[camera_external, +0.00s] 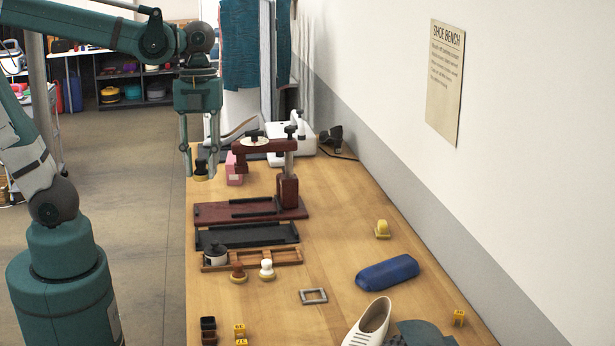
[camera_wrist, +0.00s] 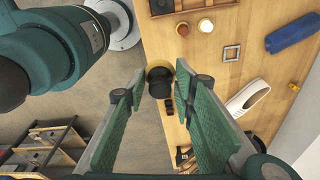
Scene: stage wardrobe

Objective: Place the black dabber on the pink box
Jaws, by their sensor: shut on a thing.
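The black dabber (camera_external: 201,166), with a dark knob and a yellowish base, is between the fingertips of my gripper (camera_external: 199,160) near the table's left edge. In the wrist view the dabber (camera_wrist: 159,84) sits upright-looking between the tips of my gripper (camera_wrist: 160,73), which is shut on it. I cannot tell how far its base is above the table. The pink box (camera_external: 235,178) stands just right of the dabber in the external view, apart from it, partly hidden by a dark red arm-like stand. I do not see the pink box in the wrist view.
The dark red stand (camera_external: 288,190) rises right of the box and its arm reaches over it. A white device (camera_external: 300,142) is behind. Red and black trays, a wooden tray (camera_external: 285,257), other dabbers, a blue case (camera_external: 387,272) and a white shoe (camera_external: 370,322) lie nearer.

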